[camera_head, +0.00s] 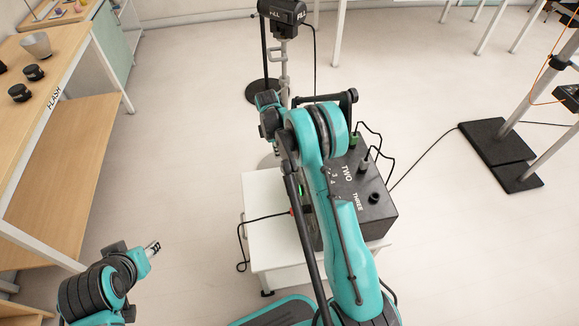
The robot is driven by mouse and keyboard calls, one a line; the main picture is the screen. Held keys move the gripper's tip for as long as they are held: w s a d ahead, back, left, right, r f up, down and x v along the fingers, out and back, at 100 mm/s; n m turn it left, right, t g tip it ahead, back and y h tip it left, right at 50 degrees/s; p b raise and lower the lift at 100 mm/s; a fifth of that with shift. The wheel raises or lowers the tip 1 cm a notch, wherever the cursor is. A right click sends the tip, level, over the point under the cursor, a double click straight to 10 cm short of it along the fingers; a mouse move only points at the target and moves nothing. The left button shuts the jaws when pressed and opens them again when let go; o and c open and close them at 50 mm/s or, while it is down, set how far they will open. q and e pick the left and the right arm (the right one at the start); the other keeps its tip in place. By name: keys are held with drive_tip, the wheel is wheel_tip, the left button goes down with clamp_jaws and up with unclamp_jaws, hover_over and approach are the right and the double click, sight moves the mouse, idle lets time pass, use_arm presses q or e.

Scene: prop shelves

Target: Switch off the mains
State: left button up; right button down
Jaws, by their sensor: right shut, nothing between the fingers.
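A dark power box (376,211) marked "TWO" and "THREE" sits on a white stand (262,190). Plugs with black leads stand in its top, and one socket near "THREE" looks empty. Small red and green spots show at its left side beside my arm. No mains switch can be made out; my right arm hides much of the box's left part. My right gripper (270,122) is shut and empty, beyond the box at its upper left and apart from it as seen here. My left gripper (152,248) is low at the left, away from the box; its fingers are too small to read.
A wooden shelf unit (60,170) with a cup (36,45) and dark round items stands at the left. A lamp stand marked "FILL" (283,14) rises behind the box. A black stand base (500,150) and cables lie at the right. Open floor lies between.

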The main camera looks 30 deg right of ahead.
drive_tip(key=s+d+f+b, duration=0.1)
drive_tip(key=d+f+b, duration=0.3)
drive_tip(key=f, duration=0.6)
drive_tip(key=shift+d+f+b, duration=0.25)
drive_tip(key=shift+d+b, duration=0.05)
drive_tip(key=shift+b, duration=0.55)
drive_tip(key=shift+s, duration=0.1)
